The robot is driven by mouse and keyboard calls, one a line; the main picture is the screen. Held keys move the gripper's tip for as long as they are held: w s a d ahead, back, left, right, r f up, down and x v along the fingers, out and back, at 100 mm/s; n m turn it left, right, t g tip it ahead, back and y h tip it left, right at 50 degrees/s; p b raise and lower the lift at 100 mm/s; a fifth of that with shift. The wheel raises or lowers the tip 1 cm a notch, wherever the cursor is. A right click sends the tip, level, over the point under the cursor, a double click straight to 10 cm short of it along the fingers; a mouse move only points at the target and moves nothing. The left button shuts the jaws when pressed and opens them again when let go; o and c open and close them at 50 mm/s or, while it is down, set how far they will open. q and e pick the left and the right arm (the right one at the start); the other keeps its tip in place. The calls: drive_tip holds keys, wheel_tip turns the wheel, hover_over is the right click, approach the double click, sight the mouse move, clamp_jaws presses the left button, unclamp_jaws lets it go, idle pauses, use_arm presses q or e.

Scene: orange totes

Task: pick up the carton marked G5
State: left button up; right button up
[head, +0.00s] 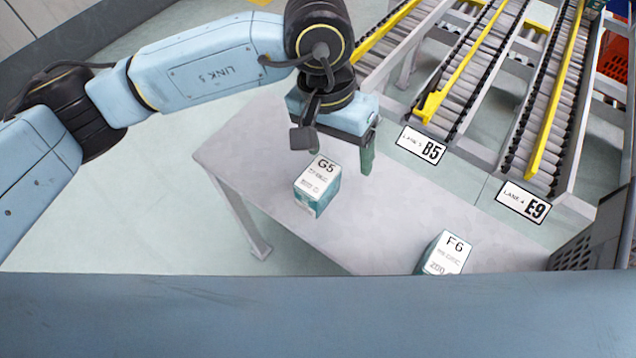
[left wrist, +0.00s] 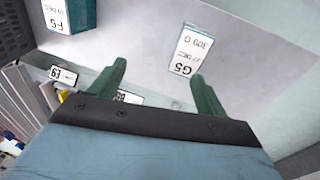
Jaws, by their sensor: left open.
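The carton marked G5 (head: 316,186) is a small white and teal box standing on a grey table (head: 240,150). It also shows in the left wrist view (left wrist: 192,50), beyond the fingertips. My left gripper (head: 340,152) is open and empty, above and just behind the carton in the head view. Its two green fingers (left wrist: 160,82) are spread apart in the left wrist view, with the carton nearer the right finger. I see no contact between fingers and carton. My right gripper is not in view.
A second carton marked F6 (head: 445,253) stands on the table to the right, near its front edge. Roller lanes with signs B5 (head: 421,146) and E9 (head: 523,202) lie behind the table. The tabletop between the two cartons is clear.

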sight(318, 175)
use_arm(q)
drive_tip(key=shift+m+t+y, duration=0.4)
drive_tip(key=shift+t+y, duration=0.2)
drive_tip(key=shift+y, duration=0.3)
drive_tip(key=a+f, duration=0.1)
drive_tip(key=f, duration=0.1)
drive_tip(key=w+a+f, duration=0.1)
drive_tip(key=f, duration=0.1)
drive_tip(key=w+a+f, duration=0.1)
drive_tip(key=f, duration=0.2)
drive_tip(key=shift+w+f, duration=0.1)
drive_tip(key=shift+s+f, duration=0.2)
drive_tip(key=shift+f, duration=1.3)
drive_tip(key=shift+s+f, duration=0.15)
drive_tip(key=shift+f, duration=1.35)
drive_tip(key=c, duration=1.2)
